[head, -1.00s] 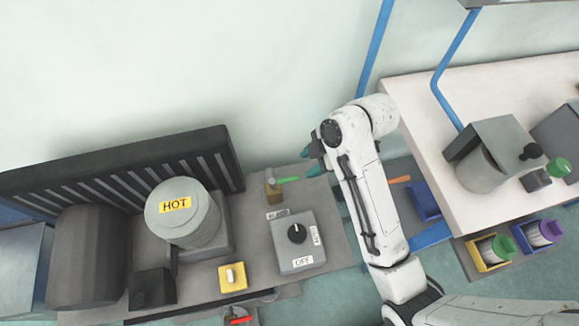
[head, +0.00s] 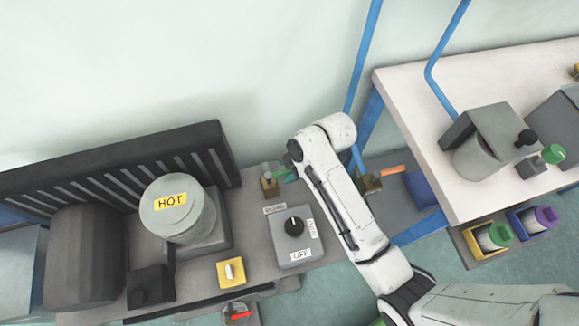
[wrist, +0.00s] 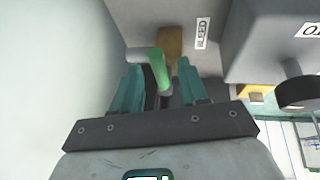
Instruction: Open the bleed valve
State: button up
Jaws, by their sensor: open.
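The bleed valve has a green lever (wrist: 157,68) on a brass body (wrist: 171,42), beside a small label that seems to read BLEED. In the head view, its brass body (head: 269,186) sits at the back right of the left bench, near the wall. My gripper (wrist: 156,78) is open, its teal fingers on either side of the green lever. The lever lies between them, and I cannot tell whether either finger touches it. In the head view, my arm partly hides the gripper (head: 290,176) and the lever's end.
A grey box with a black knob (head: 294,226) stands just in front of the valve. A HOT cylinder (head: 178,206) and yellow switch (head: 231,272) are left of it. An orange-handled valve (head: 386,172) is right of my arm. A red handle (head: 240,316) is at the front.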

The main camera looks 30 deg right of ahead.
grip_shut()
jog(key=shift+s+a+r+p, duration=0.1)
jog(key=shift+p, duration=0.2)
dwell(0.5)
jog(key=s+a+m+h+p, duration=0.2)
jog(key=a+m+h+p, duration=0.3)
jog(key=m, duration=1.2)
jog(key=shift+s+a+m+h, duration=0.4)
jog(key=shift+a+h, duration=0.6)
jog(key=shift+a, duration=0.25)
grip_release()
